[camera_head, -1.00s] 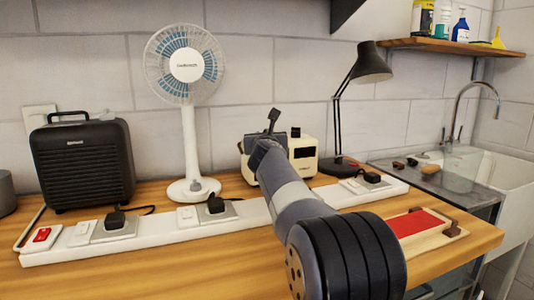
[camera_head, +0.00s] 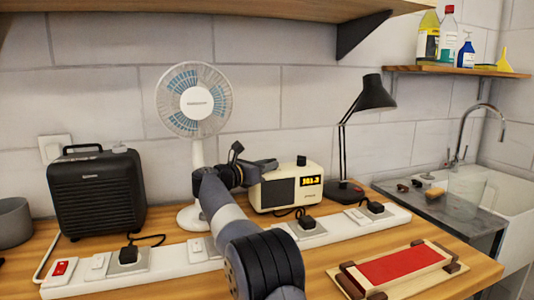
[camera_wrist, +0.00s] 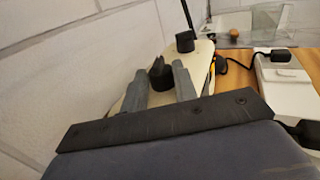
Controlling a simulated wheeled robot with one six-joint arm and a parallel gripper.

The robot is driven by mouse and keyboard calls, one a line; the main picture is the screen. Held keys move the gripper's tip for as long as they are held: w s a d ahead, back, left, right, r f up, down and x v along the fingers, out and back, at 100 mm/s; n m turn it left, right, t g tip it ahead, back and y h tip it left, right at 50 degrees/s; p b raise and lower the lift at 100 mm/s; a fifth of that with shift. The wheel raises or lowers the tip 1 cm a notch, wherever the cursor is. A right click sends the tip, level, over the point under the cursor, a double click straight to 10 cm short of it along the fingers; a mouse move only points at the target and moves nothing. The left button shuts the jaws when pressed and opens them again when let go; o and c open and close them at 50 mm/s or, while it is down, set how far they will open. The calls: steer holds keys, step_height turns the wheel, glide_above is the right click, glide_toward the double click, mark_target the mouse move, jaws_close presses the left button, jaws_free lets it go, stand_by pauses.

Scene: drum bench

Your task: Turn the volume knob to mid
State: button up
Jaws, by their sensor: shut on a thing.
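A cream radio (camera_head: 283,190) with a lit amber display stands on the bench in the head view. It has two black knobs on top. The far knob (camera_head: 301,160) stands free, and it also shows in the wrist view (camera_wrist: 185,41). The near black knob (camera_wrist: 160,75) sits between the two grey fingers of my gripper (camera_wrist: 160,69), which is shut on it. In the head view my gripper (camera_head: 265,166) reaches over the radio's left end and hides the near knob. No marking shows which knob is for volume.
A white fan (camera_head: 194,102) and a black speaker-like box (camera_head: 88,190) stand left of the radio. A black lamp (camera_head: 374,93) is close on its right. A long white power strip (camera_head: 350,224) with plugs runs in front. A red-topped wooden block (camera_head: 402,266) lies front right.

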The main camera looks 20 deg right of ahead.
steer(key=shift+w+r+m+g+h+p, duration=0.2)
steer(key=shift+m+g+h+p, duration=0.3)
steer(key=shift+g+p, duration=0.6)
steer(key=shift+f+m+p, duration=0.1)
steer(key=shift+m+p, duration=0.2)
steer(key=shift+f+g, duration=0.15)
steer(key=shift+g, duration=0.25)
steer(key=o, duration=1)
steer(key=shift+c, duration=0.2)
steer(key=shift+s+f+t+b, duration=0.1)
steer(key=shift+f+t+b, duration=0.05)
steer(key=shift+t+b, duration=0.4)
